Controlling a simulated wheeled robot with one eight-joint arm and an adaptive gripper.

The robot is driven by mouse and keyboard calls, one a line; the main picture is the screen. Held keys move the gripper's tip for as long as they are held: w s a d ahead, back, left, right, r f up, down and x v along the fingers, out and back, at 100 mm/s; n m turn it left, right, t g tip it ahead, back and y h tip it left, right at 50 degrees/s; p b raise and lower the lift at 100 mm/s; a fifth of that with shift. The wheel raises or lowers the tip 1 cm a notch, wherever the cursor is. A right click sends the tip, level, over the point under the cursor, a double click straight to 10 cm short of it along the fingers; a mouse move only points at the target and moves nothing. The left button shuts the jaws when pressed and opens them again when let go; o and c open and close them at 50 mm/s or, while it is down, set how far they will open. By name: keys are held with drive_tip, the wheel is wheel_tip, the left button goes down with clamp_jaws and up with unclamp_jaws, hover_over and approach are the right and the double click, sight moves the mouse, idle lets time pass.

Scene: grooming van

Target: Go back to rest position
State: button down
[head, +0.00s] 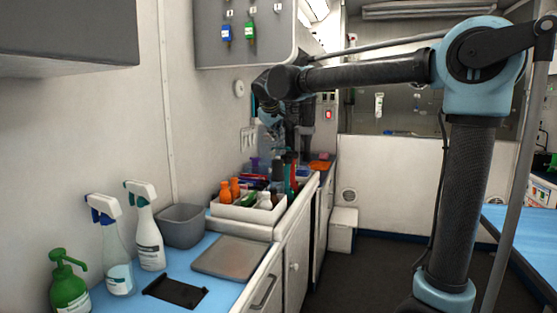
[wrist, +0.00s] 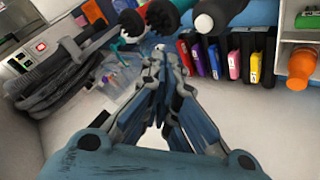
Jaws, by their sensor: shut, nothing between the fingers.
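My gripper (wrist: 158,58) is shut and empty in the wrist view, its blue-grey fingers meeting at the tips. In the head view my gripper (head: 270,128) is small and partly hidden by my arm, above the counter near the wall. Below it, a white tray (head: 240,213) holds orange bottles and other coloured items. An orange bottle (wrist: 301,66) is at the right.
Two spray bottles (head: 148,235) (head: 116,255), a green pump bottle (head: 69,285), a grey bin (head: 181,226), a grey mat (head: 230,257) and a flat black piece (head: 175,291) are on the blue counter. A wall cabinet (head: 240,50) hangs above. Dark floor (head: 385,270) is clear at centre right.

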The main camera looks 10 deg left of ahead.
drive_tip(key=shift+r, duration=0.5)
drive_tip(key=s+d+f+m+g+h, duration=0.1)
drive_tip(key=s+d+f+m, duration=0.3)
drive_tip(key=d, duration=0.7)
drive_tip(key=s+d+f+n+g+h, duration=0.1)
drive_tip(key=s+d+f+g, duration=0.1)
drive_tip(key=d+f, duration=0.65)
drive_tip(key=s+d+f+m+g, duration=0.1)
drive_tip(key=s+d+f+m, duration=0.15)
drive_tip(key=d, duration=1.15)
drive_tip(key=s+d+f+m+g, duration=0.1)
drive_tip(key=s+d+f+m, duration=0.1)
drive_tip(key=s+d+f, duration=0.4)
drive_tip(key=s+d+f+m+g, duration=0.2)
drive_tip(key=s+d+f, duration=0.4)
drive_tip(key=s+f, duration=0.9)
drive_tip(key=shift+s+d+f+m+y, duration=0.35)
drive_tip(key=shift+s+d+f+y, duration=0.05)
drive_tip(key=shift+s, duration=0.35)
